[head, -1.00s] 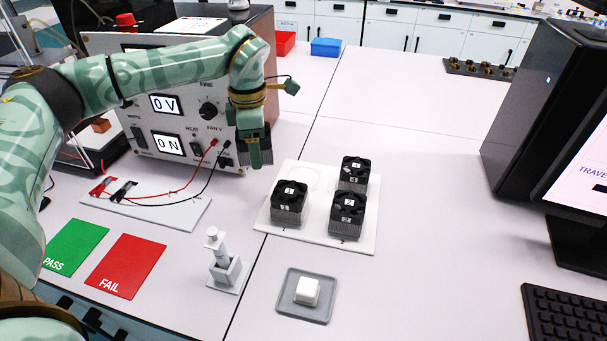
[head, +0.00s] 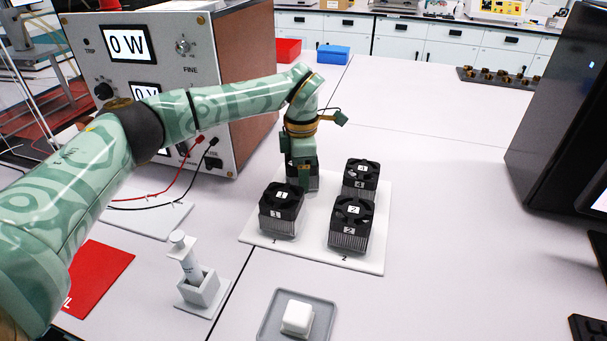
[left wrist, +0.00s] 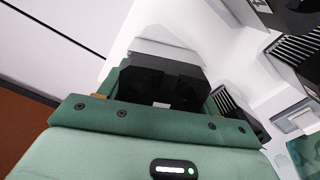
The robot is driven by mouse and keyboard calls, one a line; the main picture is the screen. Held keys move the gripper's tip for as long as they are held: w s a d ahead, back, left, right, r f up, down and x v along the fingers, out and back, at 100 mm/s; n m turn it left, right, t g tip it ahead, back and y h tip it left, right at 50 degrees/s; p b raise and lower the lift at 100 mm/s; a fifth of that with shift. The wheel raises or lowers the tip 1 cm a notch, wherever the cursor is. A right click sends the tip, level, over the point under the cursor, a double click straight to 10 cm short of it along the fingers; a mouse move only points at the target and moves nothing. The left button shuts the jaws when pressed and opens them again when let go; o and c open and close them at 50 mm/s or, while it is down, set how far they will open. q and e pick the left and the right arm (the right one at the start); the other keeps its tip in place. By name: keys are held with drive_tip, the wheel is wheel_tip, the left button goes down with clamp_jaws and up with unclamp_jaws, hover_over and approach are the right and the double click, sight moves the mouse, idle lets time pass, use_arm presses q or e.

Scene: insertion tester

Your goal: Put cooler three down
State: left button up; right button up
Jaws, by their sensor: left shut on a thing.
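My left gripper (head: 302,178) is over the back left place of the white tray (head: 300,250), pointing down. It is shut on cooler three, a black fan on a grey finned block, mostly hidden behind the fingers in the head view. In the left wrist view the black top of cooler three (left wrist: 160,82) sits between the fingers. I cannot tell whether its base touches the tray. Cooler one (head: 282,209) stands front left on the tray, cooler two (head: 351,222) front right and cooler four (head: 361,178) back right. My right gripper is not in view.
The bench tester (head: 170,75) stands behind my left arm, with red and black leads. A grey holder with a syringe-like tube (head: 197,285) and a grey dish with a white block (head: 297,316) lie in front. A black computer case (head: 560,110) stands right. The table right of the tray is clear.

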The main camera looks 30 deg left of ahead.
use_arm(q)
drive_tip(key=shift+s+r, duration=0.1)
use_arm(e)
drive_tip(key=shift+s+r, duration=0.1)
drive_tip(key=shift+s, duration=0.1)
use_arm(q)
drive_tip(key=o, duration=1.3)
wheel_tip(320, 180, up, 6)
drive_tip(key=p, duration=0.2)
drive_tip(key=shift+p, duration=0.4)
wheel_tip(320, 180, up, 6)
drive_tip(key=p, duration=0.2)
drive_tip(key=shift+p, duration=0.3)
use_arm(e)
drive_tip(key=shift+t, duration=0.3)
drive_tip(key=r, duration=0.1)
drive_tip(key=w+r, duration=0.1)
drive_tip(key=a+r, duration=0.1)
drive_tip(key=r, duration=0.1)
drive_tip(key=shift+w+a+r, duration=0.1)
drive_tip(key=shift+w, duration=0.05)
